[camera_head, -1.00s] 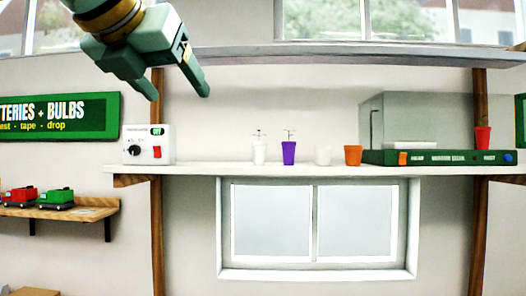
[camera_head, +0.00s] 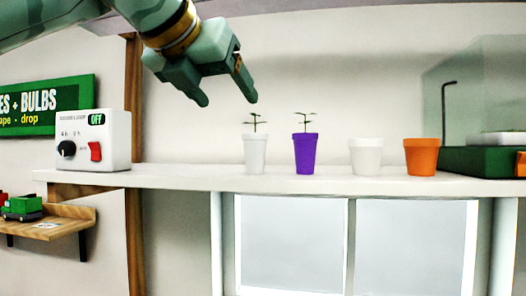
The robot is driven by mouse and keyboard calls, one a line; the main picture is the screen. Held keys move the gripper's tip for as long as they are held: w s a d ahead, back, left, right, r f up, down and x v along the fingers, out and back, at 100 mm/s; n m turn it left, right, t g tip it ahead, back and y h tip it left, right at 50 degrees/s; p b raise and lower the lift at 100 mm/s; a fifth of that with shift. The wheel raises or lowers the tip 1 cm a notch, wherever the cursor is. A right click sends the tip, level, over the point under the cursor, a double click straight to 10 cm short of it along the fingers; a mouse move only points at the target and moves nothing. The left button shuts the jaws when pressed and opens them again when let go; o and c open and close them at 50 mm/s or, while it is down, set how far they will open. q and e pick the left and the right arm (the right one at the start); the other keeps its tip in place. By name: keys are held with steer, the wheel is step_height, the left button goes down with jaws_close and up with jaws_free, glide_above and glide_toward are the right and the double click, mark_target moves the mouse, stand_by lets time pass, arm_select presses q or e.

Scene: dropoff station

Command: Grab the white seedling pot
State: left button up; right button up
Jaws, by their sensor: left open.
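The white seedling pot (camera_head: 255,155) stands upright on the shelf, a small green seedling rising from it. A purple pot (camera_head: 305,154) with a seedling stands just to its right. Further right are an empty-looking white pot (camera_head: 366,157) and an orange pot (camera_head: 421,157). My left gripper (camera_head: 228,101) is open and empty, above and slightly left of the white seedling pot, fingers pointing down and not touching it. My right gripper is not in view.
The white shelf (camera_head: 190,178) runs across the view. A white timer box (camera_head: 93,140) with a red switch stands on its left end. A green-based clear case (camera_head: 480,160) is at the right. The shelf between timer box and white seedling pot is clear.

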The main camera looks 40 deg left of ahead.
mark_target(255, 139)
arm_select(q)
steer(key=p+x, duration=0.1)
steer(key=x, duration=0.8)
steer(key=shift+w, duration=0.1)
steer(key=shift+w+a+f, duration=0.2)
steer(key=shift+w+f, duration=0.1)
steer(key=shift+w, duration=0.15)
steer(key=p+x, duration=0.2)
steer(key=x, duration=0.2)
steer(key=shift+w+a+f, duration=0.15)
steer(key=shift+a, duration=0.05)
steer(key=shift+w+f, duration=0.1)
steer(key=shift+w, duration=0.05)
steer(key=shift+s+d, duration=0.1)
steer(key=shift+s, duration=0.1)
steer(key=shift+c, duration=0.5)
steer(key=c, duration=1)
steer(key=shift+o, duration=0.2)
